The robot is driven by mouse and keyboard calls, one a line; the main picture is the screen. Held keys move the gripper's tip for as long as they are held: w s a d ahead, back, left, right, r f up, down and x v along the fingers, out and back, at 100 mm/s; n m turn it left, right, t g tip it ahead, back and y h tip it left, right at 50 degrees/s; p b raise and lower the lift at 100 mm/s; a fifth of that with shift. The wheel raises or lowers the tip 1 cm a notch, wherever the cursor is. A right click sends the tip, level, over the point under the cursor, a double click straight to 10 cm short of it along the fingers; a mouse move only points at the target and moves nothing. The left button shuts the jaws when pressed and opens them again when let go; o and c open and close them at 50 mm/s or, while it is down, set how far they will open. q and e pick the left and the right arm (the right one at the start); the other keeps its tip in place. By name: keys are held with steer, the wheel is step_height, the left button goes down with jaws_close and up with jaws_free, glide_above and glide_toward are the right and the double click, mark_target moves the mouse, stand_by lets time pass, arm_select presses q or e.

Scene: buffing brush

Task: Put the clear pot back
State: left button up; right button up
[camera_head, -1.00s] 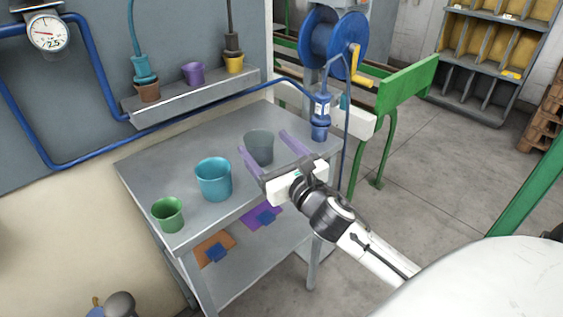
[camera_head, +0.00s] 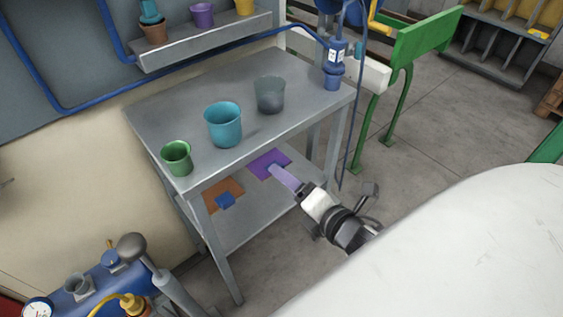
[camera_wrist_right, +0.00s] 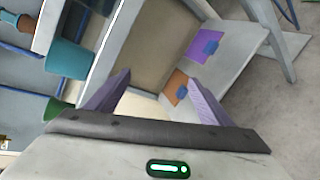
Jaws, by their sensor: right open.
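The clear pot (camera_head: 270,95), smoky grey and see-through, stands upright on the grey table's top (camera_head: 165,115), toward the back right. A larger teal pot (camera_head: 223,125) and a small green pot (camera_head: 176,158) stand in a row to its left. My right gripper (camera_head: 278,172) is empty, off the table's front side and below the tabletop, well apart from the clear pot. In the right wrist view its two purple fingers (camera_wrist_right: 159,78) are spread with nothing between them. The clear pot cannot be made out there. My left gripper is not in view.
The lower shelf (camera_head: 245,222) holds a purple square (camera_head: 262,161) and an orange square (camera_head: 219,190), with blue pieces. A wall ledge (camera_head: 205,42) carries brown, purple and yellow pots. A blue bottle-like tool (camera_head: 334,65) stands at the table's right corner.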

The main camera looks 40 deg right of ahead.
steer(key=s+a+f+m+g+y, duration=0.1)
steer(key=s+a+f+m+g, duration=0.1)
steer(key=s+a+f+m, duration=0.4)
steer(key=s+a+f+m+g+y, duration=0.2)
steer(key=s+a+f+m, duration=0.4)
steer(key=f+m, duration=0.5)
steer(key=shift+s+a+f+m+g+y, duration=0.25)
steer(key=shift+m+g, duration=0.35)
steer(key=shift+m, duration=1)
steer(key=shift+w, duration=0.15)
